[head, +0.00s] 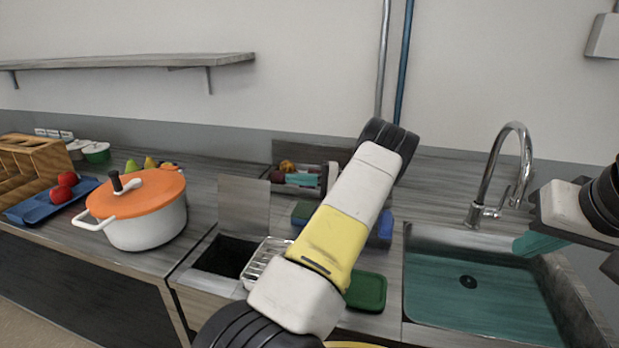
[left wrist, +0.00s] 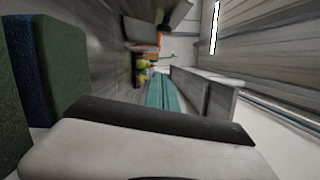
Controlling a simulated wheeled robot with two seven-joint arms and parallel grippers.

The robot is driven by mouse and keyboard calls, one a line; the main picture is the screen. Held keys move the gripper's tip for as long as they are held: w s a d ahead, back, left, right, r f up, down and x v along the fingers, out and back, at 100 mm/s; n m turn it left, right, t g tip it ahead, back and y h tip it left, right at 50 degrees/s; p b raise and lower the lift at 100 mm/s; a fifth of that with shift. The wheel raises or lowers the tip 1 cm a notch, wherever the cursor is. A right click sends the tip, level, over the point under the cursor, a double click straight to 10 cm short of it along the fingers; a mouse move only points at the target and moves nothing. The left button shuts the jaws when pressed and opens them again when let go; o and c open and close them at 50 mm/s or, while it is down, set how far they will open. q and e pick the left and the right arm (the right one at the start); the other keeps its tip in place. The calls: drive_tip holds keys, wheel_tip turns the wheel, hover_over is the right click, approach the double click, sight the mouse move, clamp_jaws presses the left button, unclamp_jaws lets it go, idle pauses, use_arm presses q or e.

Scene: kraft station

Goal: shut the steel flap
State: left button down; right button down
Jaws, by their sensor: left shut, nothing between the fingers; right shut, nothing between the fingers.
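The steel flap (head: 243,206) is a flat grey panel in the head view. It stands upright at the back edge of a dark square opening (head: 222,257) in the counter. My left gripper (head: 300,180) is behind and to the right of the flap, apart from it in the picture. Its teal fingers are shut and empty; they also show in the left wrist view (left wrist: 162,93). My left forearm hides part of the counter. My right gripper (head: 528,244) is over the sink at the far right, its teal fingers shut and empty.
A white pot with an orange lid (head: 140,207) stands left of the opening. A wire rack (head: 262,262) is at its right edge. A green block (head: 367,291) and a blue block (head: 386,228) lie near my left arm. The sink (head: 450,312) and tap (head: 492,185) are right.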

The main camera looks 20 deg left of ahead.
sight(259, 181)
use_arm(q)
drive_tip(key=s+a, duration=0.2)
drive_tip(key=s+a+r, duration=0.1)
drive_tip(key=s+a, duration=0.4)
drive_tip(key=a, duration=0.1)
drive_tip(key=shift+s+r, duration=0.15)
drive_tip(key=shift+s, duration=0.2)
drive_tip(key=shift+s+d+r, duration=0.1)
